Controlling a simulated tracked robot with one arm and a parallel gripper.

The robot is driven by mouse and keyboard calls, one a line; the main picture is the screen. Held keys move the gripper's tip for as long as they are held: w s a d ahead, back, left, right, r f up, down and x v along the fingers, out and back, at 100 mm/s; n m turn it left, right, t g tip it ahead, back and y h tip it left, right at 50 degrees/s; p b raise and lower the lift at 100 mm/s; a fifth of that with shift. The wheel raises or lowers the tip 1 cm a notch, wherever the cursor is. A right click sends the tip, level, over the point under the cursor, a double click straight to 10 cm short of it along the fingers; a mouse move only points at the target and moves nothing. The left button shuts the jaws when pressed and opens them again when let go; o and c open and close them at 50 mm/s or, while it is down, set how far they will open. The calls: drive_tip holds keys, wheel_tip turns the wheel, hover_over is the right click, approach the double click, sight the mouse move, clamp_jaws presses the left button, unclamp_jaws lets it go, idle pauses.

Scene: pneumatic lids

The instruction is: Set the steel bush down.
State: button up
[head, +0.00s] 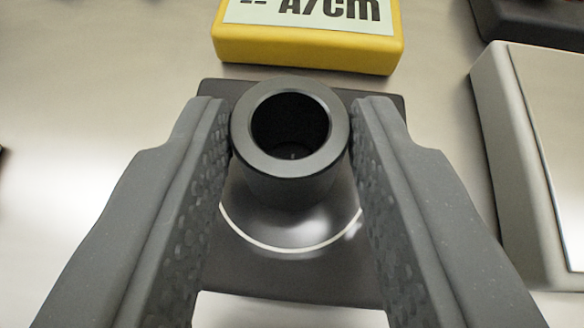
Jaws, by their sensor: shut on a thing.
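The steel bush (290,182) is a dark grey hollow cylinder with a flat ring-shaped rim and a dark bore. My gripper (290,128) is shut on it, with one textured finger pad against each side. The bush is upright, its open end facing the camera. Beneath it is a dark square plate (290,284) with a rounded, shiny raised middle and a thin white ring line. The bush hides the centre of the plate, and I cannot tell whether its lower end touches it.
A yellow block with a pale printed label (308,52) stands just behind the plate. A light grey box (497,150) is at the right, and a dark object (530,22) is in the top right corner. The pale metallic surface (90,90) at the left is mostly clear.

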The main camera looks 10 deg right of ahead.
drive_tip(key=o, duration=1)
drive_tip(key=shift+o, duration=0.2)
drive_tip(key=shift+r, duration=0.1)
drive_tip(key=v, duration=1.2)
drive_tip(key=shift+p, duration=0.35)
drive_tip(key=shift+s, duration=0.1)
